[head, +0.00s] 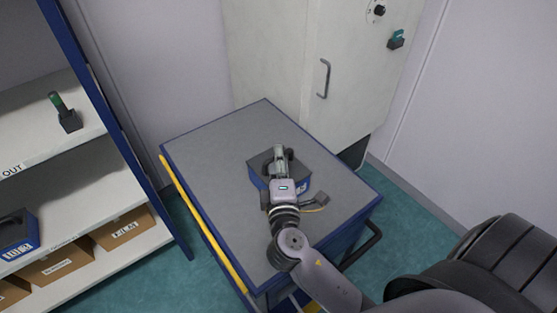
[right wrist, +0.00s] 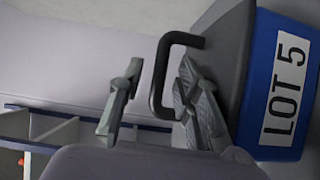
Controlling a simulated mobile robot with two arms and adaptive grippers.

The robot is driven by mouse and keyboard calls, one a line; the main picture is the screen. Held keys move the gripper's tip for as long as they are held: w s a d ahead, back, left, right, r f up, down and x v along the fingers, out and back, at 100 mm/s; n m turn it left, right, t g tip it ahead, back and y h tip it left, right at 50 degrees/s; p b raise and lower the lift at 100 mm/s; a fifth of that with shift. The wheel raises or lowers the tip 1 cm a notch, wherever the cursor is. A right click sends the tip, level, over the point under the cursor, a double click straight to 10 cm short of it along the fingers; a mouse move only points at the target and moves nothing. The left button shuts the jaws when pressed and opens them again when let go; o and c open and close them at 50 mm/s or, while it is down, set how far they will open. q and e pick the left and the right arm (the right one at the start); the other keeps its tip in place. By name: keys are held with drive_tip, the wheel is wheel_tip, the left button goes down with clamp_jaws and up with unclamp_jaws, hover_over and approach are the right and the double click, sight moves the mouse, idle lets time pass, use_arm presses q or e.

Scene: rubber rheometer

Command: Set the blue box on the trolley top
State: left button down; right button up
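The blue box (head: 304,184) with a dark grey lid sits on the grey trolley top (head: 215,150), and no gap shows beneath it. In the right wrist view the blue box (right wrist: 262,75) carries a white "LOT 5" label, and its black handle (right wrist: 160,75) stands up from the lid. My right gripper (head: 279,156) is over the lid and partly hides the box in the head view. In the wrist view its fingers are apart, with the handle between them, nearer the right-hand finger. A gap shows at the left-hand finger. My left gripper is not in view.
A shelf rack (head: 95,205) at left holds another blue box (head: 18,236), a green-topped dark device (head: 64,112) and cardboard boxes (head: 124,229). A pale cabinet (head: 275,60) stands behind the trolley. The trolley top has free room around the box.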

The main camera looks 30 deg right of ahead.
drive_tip(key=b+v, duration=0.3)
drive_tip(key=v, duration=0.9)
drive_tip(key=shift+r, duration=0.15)
idle(1.1)
